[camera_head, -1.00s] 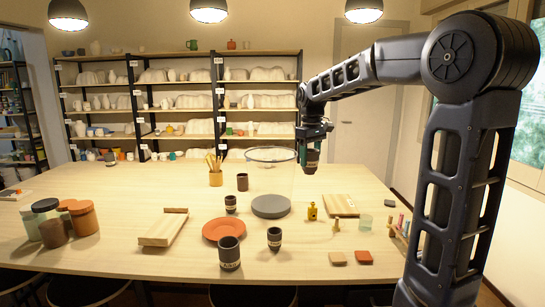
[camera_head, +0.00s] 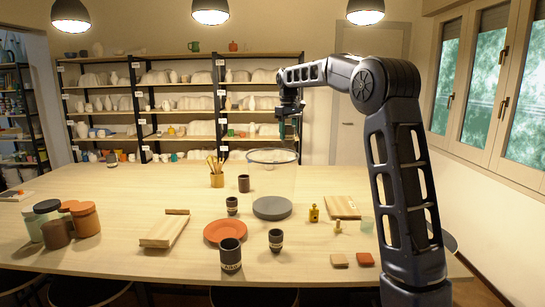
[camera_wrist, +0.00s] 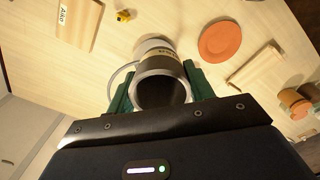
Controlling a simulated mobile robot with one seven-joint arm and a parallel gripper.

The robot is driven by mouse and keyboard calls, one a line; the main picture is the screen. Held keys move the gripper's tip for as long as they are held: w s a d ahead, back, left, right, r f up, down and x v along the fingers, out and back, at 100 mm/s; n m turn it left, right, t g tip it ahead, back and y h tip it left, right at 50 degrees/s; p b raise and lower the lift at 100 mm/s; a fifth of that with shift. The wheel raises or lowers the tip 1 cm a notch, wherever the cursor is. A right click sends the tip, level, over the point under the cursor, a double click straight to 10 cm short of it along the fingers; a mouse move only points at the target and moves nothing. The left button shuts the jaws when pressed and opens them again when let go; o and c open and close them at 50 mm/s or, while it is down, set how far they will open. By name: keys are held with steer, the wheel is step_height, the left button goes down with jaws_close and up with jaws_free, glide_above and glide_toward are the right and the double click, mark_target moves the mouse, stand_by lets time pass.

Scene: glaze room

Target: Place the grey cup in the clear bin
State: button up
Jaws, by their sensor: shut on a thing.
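My gripper (camera_head: 289,128) is high over the table, just above the right part of the clear bin's rim in the head view. In the wrist view its green fingers (camera_wrist: 160,88) are shut on a dark grey cup (camera_wrist: 160,66) with a pale label band, its open mouth toward the camera. The clear bin (camera_head: 272,163) is a see-through cylinder with a dark rim and a grey round base (camera_head: 272,208). In the wrist view part of the bin's rim (camera_wrist: 113,76) curves left of the cup; the cup hides much of the bin.
Dark cups stand left of and in front of the bin: a small one (camera_head: 232,205), a labelled one (camera_head: 230,254) and another (camera_head: 276,240).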

steer(key=shift+w+a+f, duration=0.95)
steer(key=shift+w+a, duration=0.75)
steer(key=shift+w, duration=2.2)
steer(key=shift+w+a+f, duration=0.95)
steer(key=shift+w+a, duration=0.7)
steer(key=shift+w, duration=2.25)
step_height(320, 180, down, 31)
steer(key=shift+r, duration=0.1)
steer(key=o, duration=1)
steer(key=shift+o, duration=0.2)
step_height(320, 180, up, 12)
